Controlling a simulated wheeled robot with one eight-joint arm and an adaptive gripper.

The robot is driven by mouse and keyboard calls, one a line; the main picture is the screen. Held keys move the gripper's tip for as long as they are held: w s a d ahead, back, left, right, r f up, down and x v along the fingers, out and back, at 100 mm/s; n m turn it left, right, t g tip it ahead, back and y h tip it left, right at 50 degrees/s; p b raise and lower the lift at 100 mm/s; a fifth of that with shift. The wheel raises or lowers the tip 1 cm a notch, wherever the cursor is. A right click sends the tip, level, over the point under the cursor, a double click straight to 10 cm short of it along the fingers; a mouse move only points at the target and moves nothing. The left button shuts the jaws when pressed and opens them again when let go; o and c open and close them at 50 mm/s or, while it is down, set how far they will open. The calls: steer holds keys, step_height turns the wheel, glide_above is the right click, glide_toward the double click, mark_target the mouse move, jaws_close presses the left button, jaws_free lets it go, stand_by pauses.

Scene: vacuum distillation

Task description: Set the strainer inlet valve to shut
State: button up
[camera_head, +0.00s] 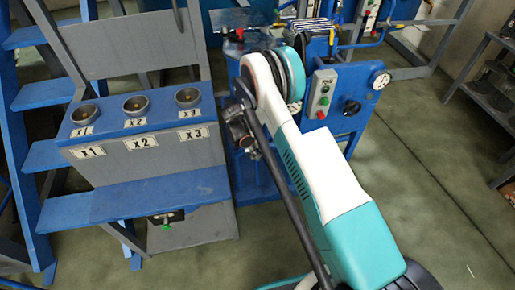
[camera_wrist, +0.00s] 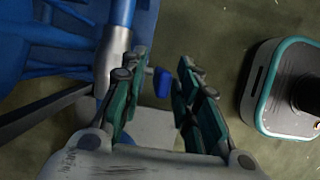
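A small blue handle (camera_wrist: 162,83) shows in the wrist view, beside a silver and blue pipe (camera_wrist: 114,55); it looks like the valve's handle, but no label is readable. My gripper (camera_wrist: 163,68) is open, with its green-padded fingers on either side of the handle. A gap shows at the right finger; whether the left finger touches the handle or its stem I cannot tell.
A blue and grey stand (camera_head: 155,122) with cups marked X1, X2 and X3 is at the left. A control box (camera_head: 320,94) with green and red buttons, a black knob (camera_head: 351,107) and a gauge (camera_head: 381,80) are right of my arm. Open floor (camera_head: 430,190) lies at the right.

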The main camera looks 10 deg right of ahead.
step_height(320, 180, up, 10)
stand_by(0.6)
steer(key=shift+r, duration=0.25)
steer(key=s+d+r+m+t+y, duration=0.15)
steer(key=s+r+m, duration=0.3)
steer(key=r, duration=0.95)
steer(key=s+d+r+m+t+y, duration=0.1)
steer(key=s+r+m+t, duration=0.15)
steer(key=s+r, duration=0.75)
steer(key=s+r+m+t+y, duration=0.1)
steer(key=s+r+m, duration=0.4)
steer(key=s, duration=0.4)
steer(key=s+r+m+t+y, duration=0.1)
steer(key=s+r+m, duration=0.4)
steer(key=s, duration=0.5)
steer(key=shift+s+d+m+t, duration=0.15)
steer(key=shift+d+m+t, duration=0.35)
steer(key=shift+t, duration=0.1)
